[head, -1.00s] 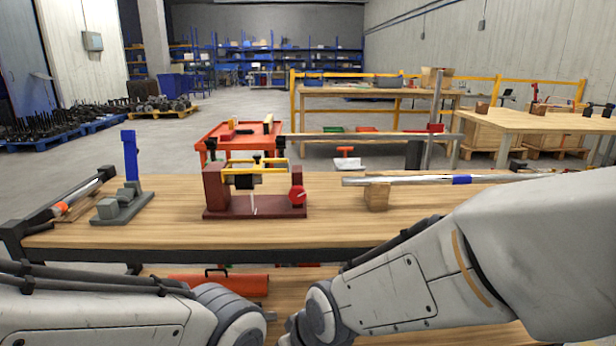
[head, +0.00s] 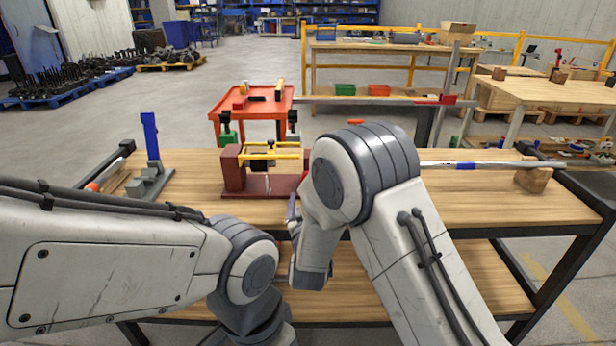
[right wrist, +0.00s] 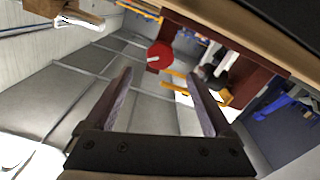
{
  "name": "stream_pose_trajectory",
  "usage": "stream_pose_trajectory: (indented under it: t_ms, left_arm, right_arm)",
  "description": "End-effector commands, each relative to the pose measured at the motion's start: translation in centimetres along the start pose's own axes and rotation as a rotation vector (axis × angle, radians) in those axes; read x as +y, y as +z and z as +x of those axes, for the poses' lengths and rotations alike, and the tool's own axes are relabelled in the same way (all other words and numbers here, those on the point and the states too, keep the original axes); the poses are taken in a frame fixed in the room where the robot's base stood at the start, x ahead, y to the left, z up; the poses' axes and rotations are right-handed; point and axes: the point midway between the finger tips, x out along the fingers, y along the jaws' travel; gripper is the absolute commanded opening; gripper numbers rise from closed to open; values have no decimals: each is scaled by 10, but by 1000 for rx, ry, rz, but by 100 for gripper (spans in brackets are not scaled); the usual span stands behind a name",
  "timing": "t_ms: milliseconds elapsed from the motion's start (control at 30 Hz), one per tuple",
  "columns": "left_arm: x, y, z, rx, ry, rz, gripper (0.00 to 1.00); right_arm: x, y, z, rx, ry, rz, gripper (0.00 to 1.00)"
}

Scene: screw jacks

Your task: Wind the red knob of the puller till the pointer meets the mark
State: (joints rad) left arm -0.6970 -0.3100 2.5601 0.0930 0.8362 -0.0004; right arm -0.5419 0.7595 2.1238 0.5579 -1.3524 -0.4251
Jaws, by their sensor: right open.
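The puller (head: 233,170) stands on the bench, with dark red end blocks, a dark red base and yellow bars. Its red knob (right wrist: 160,55) shows in the right wrist view, ahead of my right gripper (right wrist: 160,80) and between the lines of its two fingers. The fingers are wide apart and empty, with no visible contact on the knob. In the head view my right arm hides the knob and the puller's right end. The pointer and mark are too small to make out. My left arm reaches in at the lower left; its gripper is out of sight.
A blue post on a grey stepped base (head: 150,185) stands left of the puller. A silver bar with a blue band (head: 465,166) lies at the right on a wooden block (head: 533,180). A red cart (head: 228,108) is behind the bench (head: 440,207).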

Motion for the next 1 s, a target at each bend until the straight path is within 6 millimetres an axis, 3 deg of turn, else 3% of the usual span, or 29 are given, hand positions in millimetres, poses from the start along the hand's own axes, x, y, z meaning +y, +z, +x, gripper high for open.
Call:
stream_pose_trajectory:
  t_ms: [200, 400, 600, 833, 867, 1000]
  left_arm:
    - [0, 0, 1, 0, 0, 0, 50]
    - [0, 0, 2, 0, 0, 0, 50]
    - [0, 0, 2, 0, 0, 0, 50]
    - [0, 0, 2, 0, 0, 0, 50]
    - [0, 0, 2, 0, 0, 0, 50]
    - [0, 0, 2, 0, 0, 0, 50]
  right_arm:
    - [1, 0, 43, 1, 3, 3, 87]
    - [0, 1, 72, -1, 0, 2, 87]
    - [0, 0, 84, -2, -1, 2, 87]
    - [0, 0, 85, -2, -2, 1, 87]
    - [0, 0, 85, -2, -2, 1, 83]
    - [0, 0, 85, -2, -2, 1, 29]
